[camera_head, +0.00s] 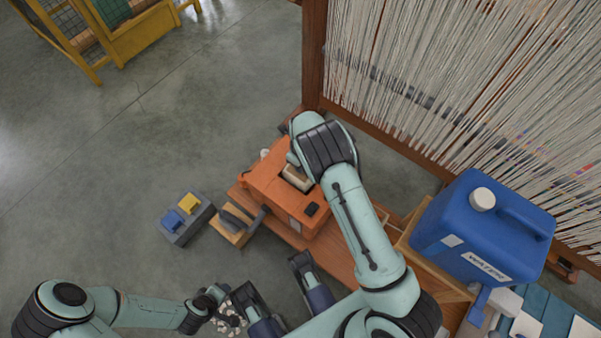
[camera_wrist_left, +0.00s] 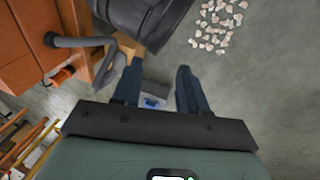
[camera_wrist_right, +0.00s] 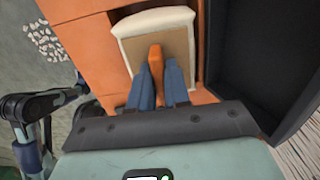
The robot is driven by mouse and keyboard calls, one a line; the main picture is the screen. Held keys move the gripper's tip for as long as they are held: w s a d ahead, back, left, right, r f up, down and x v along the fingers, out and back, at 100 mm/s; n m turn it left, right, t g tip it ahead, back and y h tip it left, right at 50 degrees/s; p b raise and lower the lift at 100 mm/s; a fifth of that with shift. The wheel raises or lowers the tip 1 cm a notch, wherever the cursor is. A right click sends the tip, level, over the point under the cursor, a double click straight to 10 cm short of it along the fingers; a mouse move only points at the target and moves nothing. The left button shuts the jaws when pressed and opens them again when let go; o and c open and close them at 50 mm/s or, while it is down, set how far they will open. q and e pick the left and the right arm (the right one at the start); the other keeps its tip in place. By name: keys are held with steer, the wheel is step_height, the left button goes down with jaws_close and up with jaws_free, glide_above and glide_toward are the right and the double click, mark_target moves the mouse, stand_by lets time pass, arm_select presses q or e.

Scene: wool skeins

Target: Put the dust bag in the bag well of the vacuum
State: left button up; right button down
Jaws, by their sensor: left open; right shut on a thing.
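The orange vacuum (camera_head: 268,188) lies on a wooden bench in the head view, with its bag well open on top. The cream dust bag (camera_wrist_right: 138,25) has a brown card face and an orange tab. It also shows in the head view as a pale block (camera_head: 297,179) at the well. My right gripper (camera_wrist_right: 160,66) is shut on the orange tab, over the vacuum. The bag sits between the orange walls (camera_wrist_right: 95,50); I cannot tell how deep it is. My left gripper (camera_wrist_left: 157,72) is open and empty, over the floor away from the vacuum.
A dark panel (camera_wrist_right: 262,60) stands beside the well. A grey hose (camera_wrist_left: 75,41) sticks out of the vacuum. A grey box with yellow and blue pieces (camera_head: 180,228) lies on the floor. A blue water canister (camera_head: 450,215) stands right of my right arm, a loom (camera_head: 314,60) behind.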

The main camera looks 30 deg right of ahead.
step_height(320, 180, down, 6)
steer(key=shift+f+b, duration=0.1)
steer(key=shift+b, duration=0.75)
arm_select(q)
steer(key=w+f, duration=0.1)
steer(key=w+a, duration=0.1)
steer(key=shift+w+a+f+t+y, duration=0.2)
steer(key=shift+w+f+t+y, duration=0.1)
steer(key=shift+w+f+t, duration=0.1)
steer(key=shift+s, duration=0.1)
arm_select(e)
steer(key=shift+f, duration=0.1)
steer(key=c, duration=1.1)
jaws_free()
arm_select(q)
steer(key=shift+s+f, duration=0.1)
steer(key=shift+s, duration=0.05)
